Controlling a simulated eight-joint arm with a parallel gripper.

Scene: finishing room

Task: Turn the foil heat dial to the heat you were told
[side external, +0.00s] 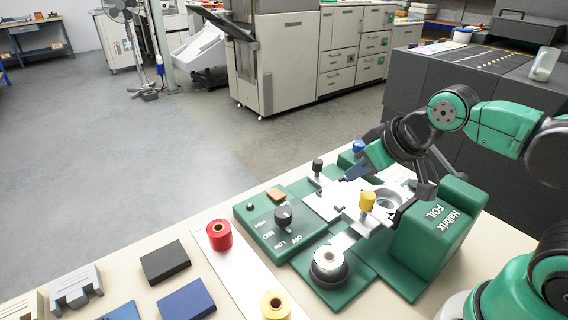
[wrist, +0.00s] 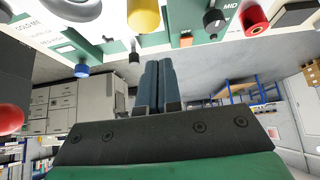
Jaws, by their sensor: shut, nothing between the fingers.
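The foil heat dial (side external: 284,216) is a black knob on the green front panel of the foil machine (side external: 430,250). OFF, LOW and MID are printed beside it. A pale mark shows on the knob, but I cannot tell for sure which setting it points at. In the wrist view the dial (wrist: 213,20) is at the top right, near the word MID. My gripper (side external: 352,172) is above the machine's far side, apart from the dial. In the wrist view my gripper's blue-grey fingers (wrist: 158,64) are together, with nothing between them.
Yellow (side external: 367,201), blue (side external: 358,146) and black (side external: 318,165) knobs stand up from the machine near my gripper. A red foil roll (side external: 219,234) and a yellow roll (side external: 275,304) stand on the bench. Dark blocks (side external: 165,262) lie at the front left.

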